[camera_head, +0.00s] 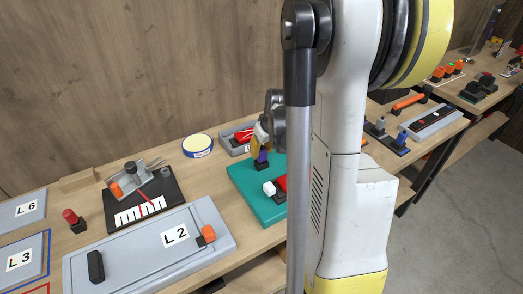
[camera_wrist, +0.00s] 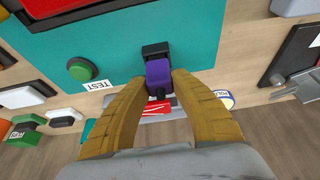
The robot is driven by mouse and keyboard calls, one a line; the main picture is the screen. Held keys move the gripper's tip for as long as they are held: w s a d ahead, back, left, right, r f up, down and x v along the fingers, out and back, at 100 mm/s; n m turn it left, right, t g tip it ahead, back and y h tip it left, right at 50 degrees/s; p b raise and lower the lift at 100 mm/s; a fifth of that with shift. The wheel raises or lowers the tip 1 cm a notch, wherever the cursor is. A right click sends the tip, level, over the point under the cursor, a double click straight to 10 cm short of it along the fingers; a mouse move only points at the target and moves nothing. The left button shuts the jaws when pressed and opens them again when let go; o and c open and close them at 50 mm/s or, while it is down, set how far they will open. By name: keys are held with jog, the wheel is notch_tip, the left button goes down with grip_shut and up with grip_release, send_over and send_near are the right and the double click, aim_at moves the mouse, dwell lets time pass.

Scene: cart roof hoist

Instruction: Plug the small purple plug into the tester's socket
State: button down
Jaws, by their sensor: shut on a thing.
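The small purple plug (camera_wrist: 158,72) is between the yellow-brown fingers of my gripper (camera_wrist: 160,88), which is shut on it. The plug's far end meets the black socket (camera_wrist: 155,49) on the teal tester (camera_wrist: 215,30) in the wrist view. I cannot tell how deep it sits in the socket. In the head view my gripper (camera_head: 261,146) points down over the tester (camera_head: 246,193), with the purple plug (camera_head: 262,157) just above the black socket (camera_head: 262,166). The tester has a green button (camera_wrist: 81,69) beside a TEST label. My arm hides the tester's right part in the head view.
A grey tray (camera_head: 227,139) with a red thing and a round blue-rimmed tin (camera_head: 197,146) stand behind the tester. A grey L2 panel (camera_head: 145,255) and a black clamp board (camera_head: 118,210) lie to the left. More fixtures stand on the bench to the right.

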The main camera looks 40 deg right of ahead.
jog(key=shift+f+b, duration=0.45)
jog(key=shift+f, duration=0.15)
jog(key=c, duration=1.1)
grip_release()
jog(key=shift+r, duration=0.1)
jog(key=shift+r, duration=0.1)
jog(key=v, duration=1.1)
jog(key=shift+s+a+r, duration=0.1)
jog(key=shift+s+r, duration=0.1)
jog(key=shift+r, duration=0.15)
